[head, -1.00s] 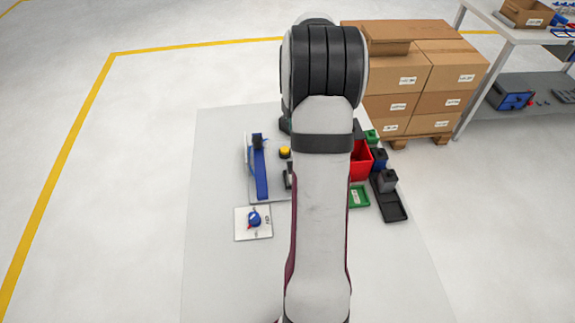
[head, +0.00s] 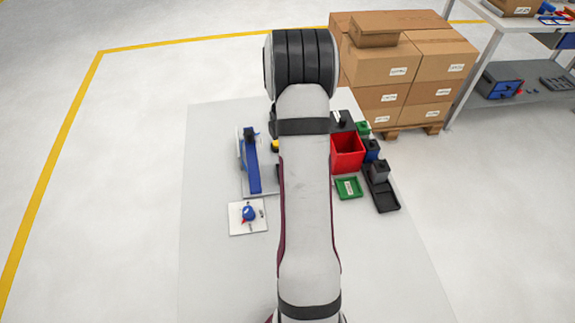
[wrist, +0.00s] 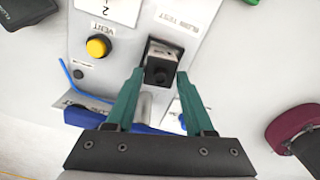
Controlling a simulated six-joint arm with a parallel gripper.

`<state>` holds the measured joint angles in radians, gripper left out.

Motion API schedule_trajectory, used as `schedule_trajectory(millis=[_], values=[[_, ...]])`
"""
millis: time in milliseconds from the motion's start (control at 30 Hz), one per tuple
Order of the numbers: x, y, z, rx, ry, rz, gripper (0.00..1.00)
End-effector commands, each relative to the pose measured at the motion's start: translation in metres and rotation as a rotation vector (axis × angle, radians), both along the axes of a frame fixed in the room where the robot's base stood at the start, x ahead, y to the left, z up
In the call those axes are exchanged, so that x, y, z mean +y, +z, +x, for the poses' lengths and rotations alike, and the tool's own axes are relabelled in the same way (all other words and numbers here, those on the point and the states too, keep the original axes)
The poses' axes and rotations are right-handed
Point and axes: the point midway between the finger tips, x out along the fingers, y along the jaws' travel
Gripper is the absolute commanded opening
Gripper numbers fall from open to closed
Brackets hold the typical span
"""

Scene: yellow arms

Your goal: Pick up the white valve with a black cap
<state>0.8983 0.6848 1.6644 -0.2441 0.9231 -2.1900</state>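My gripper (wrist: 160,74) has two green fingers, spread apart. A pale grey cylinder (wrist: 145,107) shows lower between the fingers. In the head view my arm hides my gripper and this piece.
A yellow button (wrist: 97,47) marked "VENT" and a blue bar (wrist: 155,127) are close to the fingers. A red bin (head: 348,150), a green tray (head: 348,187) and a black tray (head: 383,197) stand right of my arm. Stacked cartons (head: 385,68) are behind.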

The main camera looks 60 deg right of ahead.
Motion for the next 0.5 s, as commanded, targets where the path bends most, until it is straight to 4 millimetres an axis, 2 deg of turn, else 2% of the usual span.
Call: schedule_trajectory(millis=[33, 200, 500], values=[[0.0000, 0.0000, -0.0001, 0.000, 0.000, 0.000, 0.32], [0.0000, 0.0000, -0.0001, 0.000, 0.000, 0.000, 0.01], [0.0000, 0.0001, -0.0001, 0.000, 0.000, 0.000, 0.00]])
